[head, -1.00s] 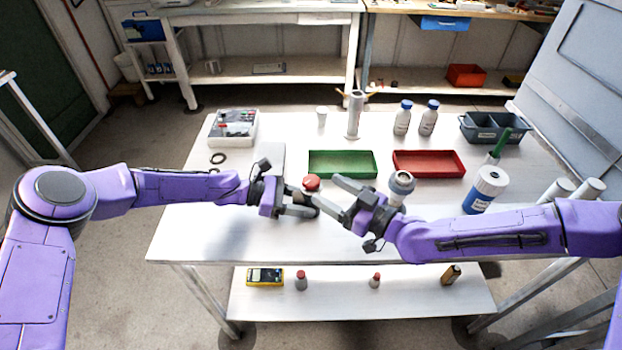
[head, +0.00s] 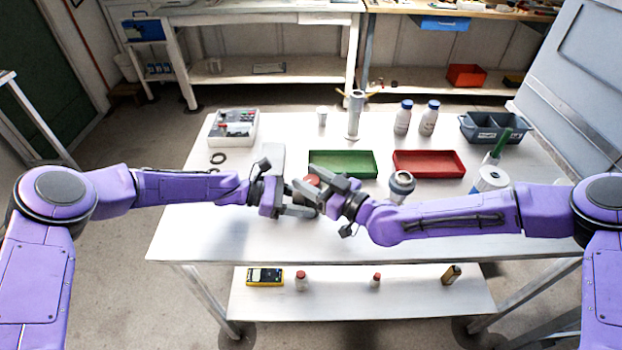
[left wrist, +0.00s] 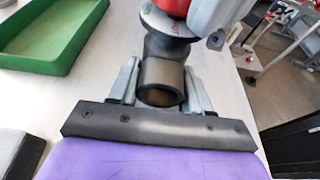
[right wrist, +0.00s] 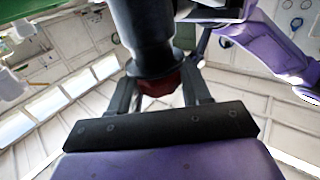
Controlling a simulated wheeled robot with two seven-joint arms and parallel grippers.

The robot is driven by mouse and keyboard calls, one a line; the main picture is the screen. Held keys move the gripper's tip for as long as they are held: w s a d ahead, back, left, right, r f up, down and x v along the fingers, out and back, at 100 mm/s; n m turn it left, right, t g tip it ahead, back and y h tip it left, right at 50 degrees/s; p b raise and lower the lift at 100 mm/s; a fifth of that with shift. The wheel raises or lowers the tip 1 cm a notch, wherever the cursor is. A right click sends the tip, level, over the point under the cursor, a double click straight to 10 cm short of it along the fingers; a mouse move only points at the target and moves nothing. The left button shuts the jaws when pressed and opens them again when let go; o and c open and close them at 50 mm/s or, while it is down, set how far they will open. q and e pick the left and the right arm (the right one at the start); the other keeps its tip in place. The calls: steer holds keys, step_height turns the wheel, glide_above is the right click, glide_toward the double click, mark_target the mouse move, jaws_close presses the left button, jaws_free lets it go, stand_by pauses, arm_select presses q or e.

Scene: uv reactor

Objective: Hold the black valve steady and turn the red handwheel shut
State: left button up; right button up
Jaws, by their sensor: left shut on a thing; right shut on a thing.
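Most of the valve is hidden by the grippers in the head view.
A green tray (head: 342,176) lies just behind the valve, with a red tray (head: 430,172) to its right. Bottles (head: 403,118) and a grey bin (head: 492,139) stand farther back. The table's front left is clear.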

steer(key=shift+a+r+m+t+h, duration=0.1)
steer(key=shift+m+t+h, duration=0.4)
steer(key=shift+t, duration=0.1)
steer(key=m+t+h, duration=0.2)
steer(key=h, duration=0.1)
steer(key=shift+m+t, duration=0.3)
steer(key=shift+m, duration=0.1)
steer(key=m+t+h, duration=0.1)
steer(key=h, duration=0.1)
steer(key=m+t+h, duration=0.1)
steer(key=m+h, duration=0.1)
steer(key=h, duration=0.1)
steer(key=shift+m+h, duration=0.3)
steer(key=shift+m+t+h, duration=0.3)
steer(key=shift+m+h, duration=0.2)
steer(key=shift+h, duration=0.3)
steer(key=shift+w+d+h, duration=0.1)
steer(key=shift+d+h, duration=0.1)
steer(key=shift+h, duration=0.1)
steer(key=o, duration=1)
